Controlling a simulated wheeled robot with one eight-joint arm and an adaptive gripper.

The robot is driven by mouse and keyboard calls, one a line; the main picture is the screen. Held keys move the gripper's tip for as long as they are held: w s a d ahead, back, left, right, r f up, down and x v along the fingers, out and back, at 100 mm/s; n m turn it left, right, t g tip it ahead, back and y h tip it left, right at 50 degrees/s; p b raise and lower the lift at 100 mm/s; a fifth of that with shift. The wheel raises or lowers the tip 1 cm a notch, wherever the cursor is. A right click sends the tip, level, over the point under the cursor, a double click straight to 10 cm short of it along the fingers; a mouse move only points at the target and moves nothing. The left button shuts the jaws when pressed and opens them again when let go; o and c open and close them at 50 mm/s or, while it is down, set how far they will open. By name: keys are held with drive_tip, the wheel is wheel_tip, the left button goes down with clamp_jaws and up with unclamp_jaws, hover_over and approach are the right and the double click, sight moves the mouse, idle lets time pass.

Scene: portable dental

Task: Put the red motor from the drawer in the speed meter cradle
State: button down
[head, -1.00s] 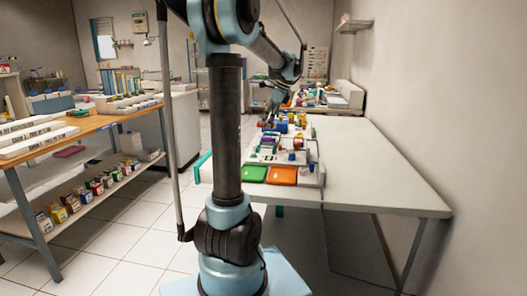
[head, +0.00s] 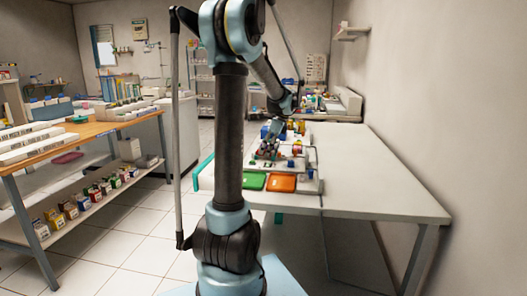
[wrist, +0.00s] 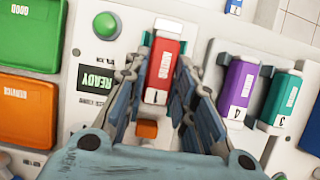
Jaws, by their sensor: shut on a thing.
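My gripper (wrist: 160,88) is shut on the red motor (wrist: 162,70), labelled 1, in the wrist view. The motor lies between the two fingers, over the pale panel of the speed meter (wrist: 82,50). The meter has a READY display (wrist: 97,80) and a round green button (wrist: 105,25). A pale bracket (wrist: 168,25) shows at the motor's far end, and a small orange block (wrist: 147,129) at its near end. I cannot tell whether the motor touches the cradle. In the head view my gripper (head: 268,150) is low over the bench equipment, and the motor is too small to make out.
A purple motor (wrist: 237,92) labelled 4 and a teal motor (wrist: 280,100) labelled 3 stand in holders close on the right. The green GOOD tray (wrist: 30,35) and orange SERVICE tray (wrist: 27,110) are on the left. The white table's right side (head: 375,180) is clear.

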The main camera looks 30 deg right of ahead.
drive_tip(key=c, duration=1.3)
unclamp_jaws()
drive_tip(key=v, duration=1.2)
drive_tip(key=shift+a, duration=0.1)
